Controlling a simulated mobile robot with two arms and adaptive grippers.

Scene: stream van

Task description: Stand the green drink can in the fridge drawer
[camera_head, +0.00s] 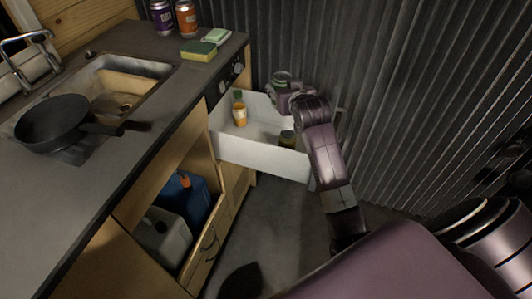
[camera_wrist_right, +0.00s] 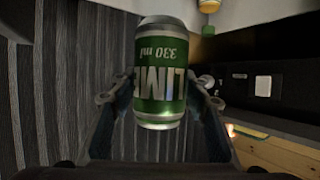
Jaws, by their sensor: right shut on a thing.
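My right gripper (camera_head: 284,92) is at the far right end of the open white fridge drawer (camera_head: 262,152), near the corrugated wall. In the right wrist view it is shut on the green drink can (camera_wrist_right: 161,85), with one finger on each side. The can's label reads upside down in that view, and the can looks upright. The drawer shows below the can, at the top edge of the wrist view; I see no contact. My left gripper is not in view.
The drawer holds an orange bottle (camera_head: 239,116) with a green cap and a dark jar (camera_head: 287,138) near the front wall. Free floor of the drawer lies between them. The counter (camera_head: 60,190) is on the left; the corrugated wall (camera_head: 400,90) is close on the right.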

